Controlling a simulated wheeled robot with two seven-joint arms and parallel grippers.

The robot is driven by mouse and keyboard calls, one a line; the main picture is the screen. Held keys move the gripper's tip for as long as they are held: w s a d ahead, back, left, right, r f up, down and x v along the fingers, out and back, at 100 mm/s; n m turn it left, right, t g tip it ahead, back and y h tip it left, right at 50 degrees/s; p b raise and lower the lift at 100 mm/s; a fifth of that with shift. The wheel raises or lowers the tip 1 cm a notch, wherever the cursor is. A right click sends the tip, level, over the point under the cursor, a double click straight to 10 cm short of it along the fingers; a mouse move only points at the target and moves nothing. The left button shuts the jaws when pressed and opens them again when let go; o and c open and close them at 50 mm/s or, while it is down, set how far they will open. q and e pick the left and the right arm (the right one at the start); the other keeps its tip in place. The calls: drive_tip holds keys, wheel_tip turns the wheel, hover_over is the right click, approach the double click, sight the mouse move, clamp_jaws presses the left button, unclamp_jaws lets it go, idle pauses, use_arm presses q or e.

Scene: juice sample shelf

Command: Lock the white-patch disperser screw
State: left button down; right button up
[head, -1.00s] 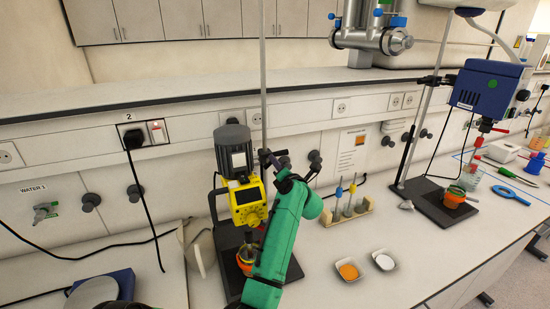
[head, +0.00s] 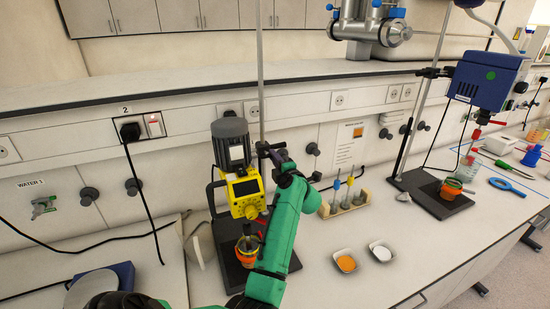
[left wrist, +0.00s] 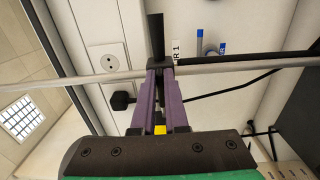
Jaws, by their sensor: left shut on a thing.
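The yellow disperser (head: 244,195) with a grey motor has a white patch (head: 237,153) on its motor. It hangs on a thin upright rod (head: 261,75), its shaft down in an orange-banded vessel (head: 248,245). My left gripper (head: 272,152) is at the rod, just right of the motor, at clamp height. In the left wrist view its purple fingers (left wrist: 160,70) are closed on a black screw piece (left wrist: 156,40) beside the metal rod (left wrist: 90,78). The fingers hide most of the screw, so its turn cannot be read. My right gripper is not in view.
A blue disperser (head: 487,82) on its own stand is at the right. A tube rack (head: 345,203) and two small dishes, one with orange powder (head: 346,264) and one with white (head: 381,251), are on the bench. A black cable (head: 145,195) hangs at left.

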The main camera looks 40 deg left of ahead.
use_arm(q)
drive_tip(key=shift+s+a+f, duration=0.1)
drive_tip(key=shift+s+f, duration=0.05)
drive_tip(key=shift+f, duration=0.3)
drive_tip(key=c, duration=0.9)
unclamp_jaws()
drive_tip(key=shift+a+r, duration=0.1)
drive_tip(key=shift+r, duration=0.15)
drive_tip(key=shift+s, duration=0.1)
drive_tip(key=shift+r, duration=0.1)
